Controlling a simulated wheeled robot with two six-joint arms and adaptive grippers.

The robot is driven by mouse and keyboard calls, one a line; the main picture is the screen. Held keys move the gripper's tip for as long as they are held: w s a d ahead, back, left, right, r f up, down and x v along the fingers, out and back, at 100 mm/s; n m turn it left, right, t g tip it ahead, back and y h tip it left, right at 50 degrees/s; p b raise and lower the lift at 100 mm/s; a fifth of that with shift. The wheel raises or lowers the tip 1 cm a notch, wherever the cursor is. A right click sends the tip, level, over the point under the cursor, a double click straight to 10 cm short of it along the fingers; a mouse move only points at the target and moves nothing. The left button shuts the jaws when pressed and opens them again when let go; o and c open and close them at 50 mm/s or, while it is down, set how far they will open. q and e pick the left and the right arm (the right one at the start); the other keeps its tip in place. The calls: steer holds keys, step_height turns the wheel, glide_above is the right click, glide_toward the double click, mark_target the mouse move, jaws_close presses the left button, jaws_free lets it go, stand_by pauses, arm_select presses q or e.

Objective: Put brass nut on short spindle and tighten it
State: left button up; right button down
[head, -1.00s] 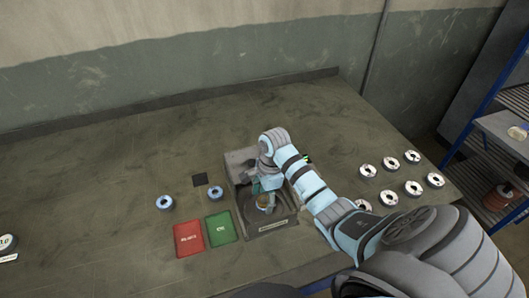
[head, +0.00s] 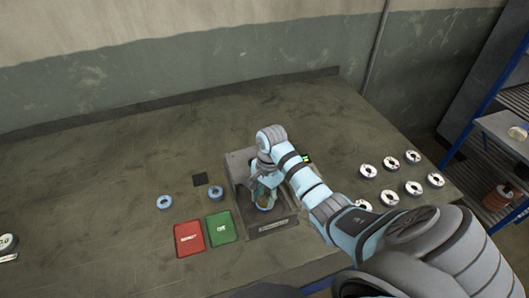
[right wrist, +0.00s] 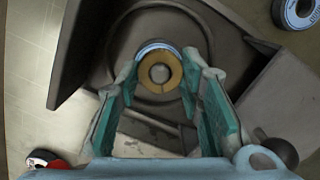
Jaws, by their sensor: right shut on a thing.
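The brass nut (right wrist: 174,72) shows in the right wrist view as a gold ring between my right gripper's teal fingers (right wrist: 160,78). My right gripper (head: 264,194) is shut on it. A round grey end, seemingly the short spindle (right wrist: 159,73), shows in the nut's hole; how far the nut sits down on it cannot be told. A blue-rimmed disc (right wrist: 155,47) lies behind the nut, mostly covered by it. In the head view the gripper points down into the grey fixture (head: 284,226), and the nut is largely hidden. My left gripper is not in view.
A red pad (head: 189,239) and a green pad (head: 221,229) lie left of the fixture. Several white discs (head: 413,188) lie right of my arm. The table's back left is clear.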

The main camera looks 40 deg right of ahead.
steer(key=m, duration=0.3)
steer(key=shift+s+m, duration=0.15)
steer(key=shift+m, duration=0.15)
steer(key=c, duration=1)
jaws_free()
steer(key=shift+f, duration=0.1)
steer(key=shift+c, duration=0.2)
step_height(320, 180, up, 7)
